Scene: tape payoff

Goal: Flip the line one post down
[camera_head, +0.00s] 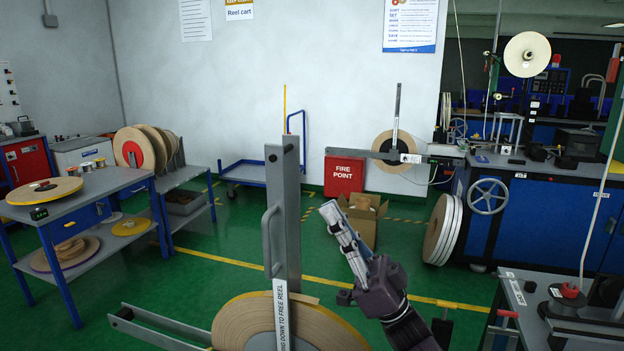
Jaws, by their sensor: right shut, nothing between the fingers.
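A grey upright post (288,200) stands in the near middle, in front of a large tan tape reel (240,322). A bar handle (269,240) is on its left side, and a partly readable white label (282,312) ends in "down to free reel". My right gripper (331,210) is just right of the post, pointing up and left. Its fingers are closed together with nothing between them, and it looks apart from the handle. A second, thin post (397,115) stands upright farther back at another reel (396,150). No line number is readable on either. My left gripper is out of view.
A grey frame bar (160,327) sticks out low on the left. A reel bench (100,187) stands at left, a blue machine cabinet (545,215) at right, and a cardboard box (362,215) behind my gripper. Green floor is open between them.

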